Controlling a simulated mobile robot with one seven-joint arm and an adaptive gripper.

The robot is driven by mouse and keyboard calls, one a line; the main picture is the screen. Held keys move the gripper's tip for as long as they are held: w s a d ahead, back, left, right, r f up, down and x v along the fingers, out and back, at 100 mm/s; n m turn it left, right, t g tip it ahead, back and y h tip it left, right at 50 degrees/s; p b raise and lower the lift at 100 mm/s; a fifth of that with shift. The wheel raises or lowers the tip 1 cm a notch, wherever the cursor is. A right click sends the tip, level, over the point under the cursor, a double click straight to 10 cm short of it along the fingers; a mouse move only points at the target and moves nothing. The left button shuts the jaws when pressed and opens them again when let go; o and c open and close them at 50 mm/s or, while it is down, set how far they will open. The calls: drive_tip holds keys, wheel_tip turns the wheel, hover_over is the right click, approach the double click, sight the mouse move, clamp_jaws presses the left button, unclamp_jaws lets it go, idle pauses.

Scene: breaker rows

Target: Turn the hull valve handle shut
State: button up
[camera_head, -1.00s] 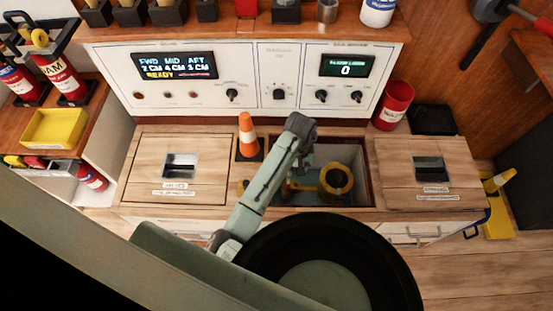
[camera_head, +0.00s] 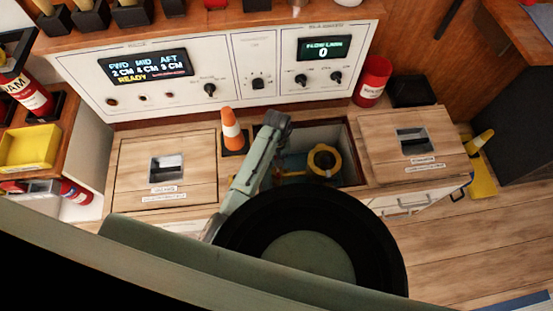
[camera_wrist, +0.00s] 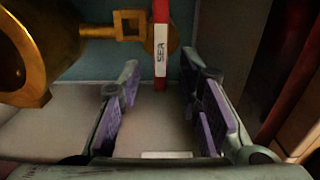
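The valve handle (camera_wrist: 161,25) is a red upright lever with a white "SEA" label, seen in the wrist view beyond and between my fingertips. It sits by a brass valve body (camera_wrist: 120,28) with a large round brass part at the left. My gripper (camera_wrist: 161,84) is open, with purple pads on either side of the handle's lower end. No pad visibly touches it. In the head view, brass fittings (camera_head: 324,159) show inside the open hatch (camera_head: 349,160). My arm reaches over that hatch, and the gripper and handle are hidden there.
Closed wooden lids flank the hatch, left (camera_head: 130,165) and right (camera_head: 383,150). An orange cone (camera_head: 232,130) stands at its left edge. The control panel (camera_head: 220,60) rises behind. A red canister (camera_head: 372,80) stands at the back right. In the wrist view, a wall is close on the right.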

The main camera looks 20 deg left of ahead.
drive_tip(key=shift+f, duration=0.65)
drive_tip(key=shift+c, duration=0.6)
clamp_jaws()
